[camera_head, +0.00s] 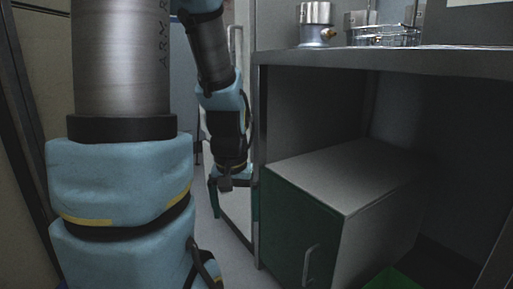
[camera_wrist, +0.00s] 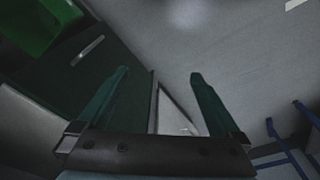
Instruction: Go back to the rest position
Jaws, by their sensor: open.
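My gripper (camera_head: 234,200) hangs low in the head view, left of the bench's front leg, with its fingers pointing down toward the floor. In the wrist view my gripper (camera_wrist: 158,95) shows two green fingers spread wide apart. Nothing is between the fingers except the view of the floor and a pale, narrow shape beyond. My arm runs down the left part of the head view.
A workbench (camera_head: 420,62) stands at the right, carrying a metal cylindrical housing (camera_head: 315,22) and a wire basket (camera_head: 385,36). Under it sits a cabinet with a green door (camera_head: 300,215). A green bin (camera_head: 392,280) lies at the bottom. Grey floor (camera_wrist: 240,50) is open below my gripper.

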